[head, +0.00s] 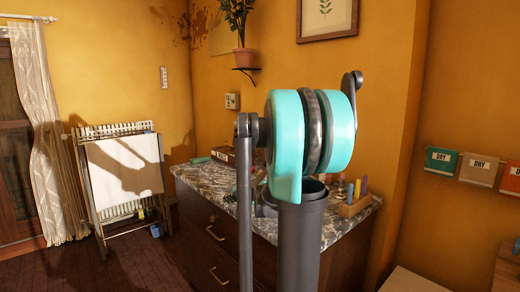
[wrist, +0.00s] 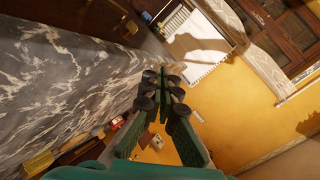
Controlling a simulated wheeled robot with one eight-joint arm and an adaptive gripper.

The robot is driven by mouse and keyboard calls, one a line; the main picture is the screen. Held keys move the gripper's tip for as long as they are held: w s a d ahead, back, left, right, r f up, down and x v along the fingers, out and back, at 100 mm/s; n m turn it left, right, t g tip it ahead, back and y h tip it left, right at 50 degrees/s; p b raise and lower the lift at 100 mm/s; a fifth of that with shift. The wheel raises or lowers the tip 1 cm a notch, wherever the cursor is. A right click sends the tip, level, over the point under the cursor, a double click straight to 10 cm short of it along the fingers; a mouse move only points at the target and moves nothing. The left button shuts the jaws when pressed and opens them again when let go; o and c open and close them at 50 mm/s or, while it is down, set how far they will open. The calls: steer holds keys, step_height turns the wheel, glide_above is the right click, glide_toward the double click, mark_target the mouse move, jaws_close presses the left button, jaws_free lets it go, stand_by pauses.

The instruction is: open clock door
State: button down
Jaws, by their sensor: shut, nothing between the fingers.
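No clock or clock door can be made out in either view. My gripper (wrist: 164,88) shows in the wrist view, with its green fingers and dark round joints; the fingers are together and hold nothing. It appears to be beside the marble-topped cabinet, though its distance from it is hard to tell. In the head view my teal and black arm stands in front of the cabinet and hides part of its top; my gripper is not visible there.
The marble countertop (head: 225,183) holds several small items, and it fills the left of the wrist view (wrist: 60,95). A folding rack (head: 118,172) stands by the curtain (head: 45,140). A potted plant (head: 246,57) sits on a wall shelf. Dark floor (head: 100,265) is open at left.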

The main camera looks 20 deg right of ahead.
steer(key=w+d+r+m+t+h, duration=0.2)
steer(key=w+d+r+m, duration=0.3)
steer(key=d, duration=0.4)
steer(key=w+d+r+m+t+h, duration=0.1)
steer(key=w+d+r+m+t, duration=0.15)
steer(key=w+d, duration=0.6)
steer(key=w+d+r+m+t+h, duration=0.25)
steer(key=w+d+r+m, duration=0.2)
steer(key=d, duration=0.65)
steer(key=n, duration=0.1)
glide_toward(257, 146)
steer(key=w+d, duration=0.4)
steer(key=shift+w+a+y, duration=0.15)
steer(key=shift+w+a, duration=0.4)
steer(key=shift+a, duration=0.25)
steer(key=shift+w+a+y, duration=0.1)
steer(key=shift+w+a, duration=0.45)
steer(key=shift+a, duration=0.2)
steer(key=shift+a, duration=0.15)
